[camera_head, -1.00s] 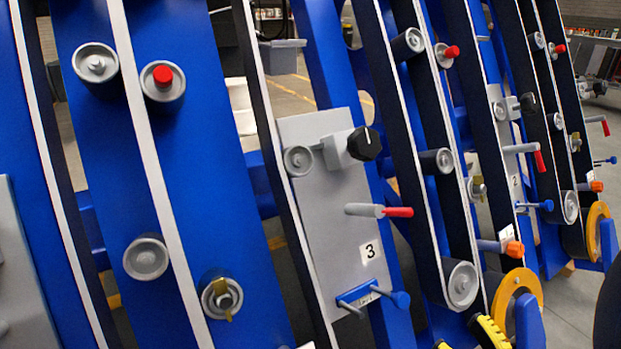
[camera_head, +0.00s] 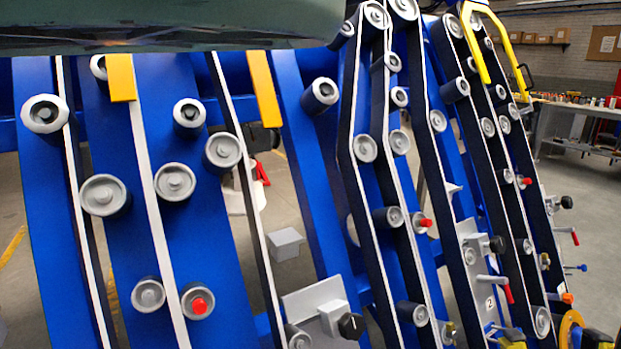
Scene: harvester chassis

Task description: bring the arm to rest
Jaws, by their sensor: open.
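My gripper (camera_head: 555,339) shows only at the bottom right edge of the head view. Two yellow and black fingertips stand apart there, with nothing seen between them. The rest of the gripper is cut off by the frame. A dark grey-green part of my own arm crosses the top left of the view, close to the camera. The gripper appears in front of the right end of the harvester chassis (camera_head: 318,170); I cannot tell whether it touches anything.
The blue chassis fills most of the view, with belts and several grey rollers (camera_head: 175,182). Grey panels (camera_head: 465,250) carry knobs and red-tipped pins. Yellow handles (camera_head: 473,42) rise at the top. A workbench (camera_head: 585,125) stands far right, with open floor before it.

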